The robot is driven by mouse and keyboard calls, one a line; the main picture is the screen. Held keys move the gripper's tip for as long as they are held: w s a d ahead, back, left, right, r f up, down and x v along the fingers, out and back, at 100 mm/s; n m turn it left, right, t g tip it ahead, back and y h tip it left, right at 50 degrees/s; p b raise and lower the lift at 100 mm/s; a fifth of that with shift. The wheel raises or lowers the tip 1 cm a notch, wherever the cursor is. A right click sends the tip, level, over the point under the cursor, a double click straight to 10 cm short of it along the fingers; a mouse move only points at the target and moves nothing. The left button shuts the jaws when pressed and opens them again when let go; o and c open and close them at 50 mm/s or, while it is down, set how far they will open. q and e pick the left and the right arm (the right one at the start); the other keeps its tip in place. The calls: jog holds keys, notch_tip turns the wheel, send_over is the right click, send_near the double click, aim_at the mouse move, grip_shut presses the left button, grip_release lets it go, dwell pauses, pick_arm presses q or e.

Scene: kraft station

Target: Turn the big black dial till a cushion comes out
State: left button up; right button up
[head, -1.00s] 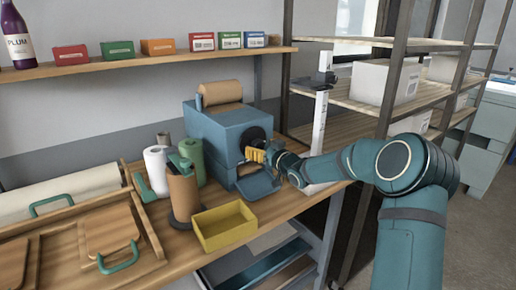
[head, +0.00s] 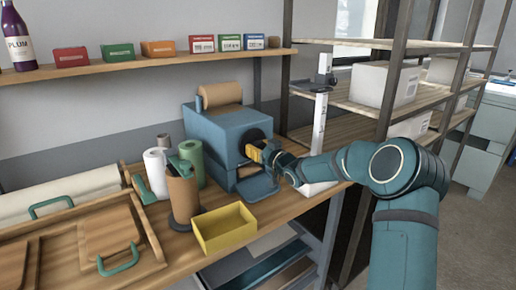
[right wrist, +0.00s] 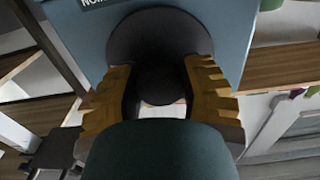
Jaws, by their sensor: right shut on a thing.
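A blue machine (head: 215,135) with a brown paper roll on top stands at the back of the workbench. Its big black dial (head: 260,135) is on the front face, partly hidden by my right gripper (head: 256,150). In the right wrist view, the dial (right wrist: 158,30) is a dark disc, and the yellow fingers of my right gripper (right wrist: 160,88) lie on either side of its dark middle part. The gripper is shut on the dial. A blue tray (head: 258,188) juts out below; I see no cushion on it. My left gripper is out of view.
A yellow bin (head: 224,228) stands in front of the machine. A brown roll on a stand (head: 183,195), a white roll (head: 156,170) and a green roll (head: 190,160) are to its left. A white post (head: 319,135) and shelving (head: 345,125) stand to the right.

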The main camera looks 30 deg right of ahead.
jog(key=m+p, duration=0.3)
jog(key=m, duration=0.1)
jog(key=shift+r+p, duration=0.15)
jog(key=shift+p, duration=0.25)
jog(key=m+p, duration=0.2)
jog(key=m, duration=0.1)
jog(key=shift+m, duration=0.3)
jog(key=m+p, duration=0.2)
jog(key=m, duration=0.1)
jog(key=shift+a+m+p, duration=0.1)
jog(key=shift+m+p, duration=0.2)
jog(key=m+p, duration=0.1)
jog(key=m, duration=0.1)
jog(key=shift+m, duration=0.4)
jog(key=m+p, duration=0.1)
jog(key=m, duration=0.2)
jog(key=shift+m+p, duration=0.5)
jog(key=shift+m, duration=0.8)
jog(key=shift+a, duration=0.1)
jog(key=o, duration=1.2)
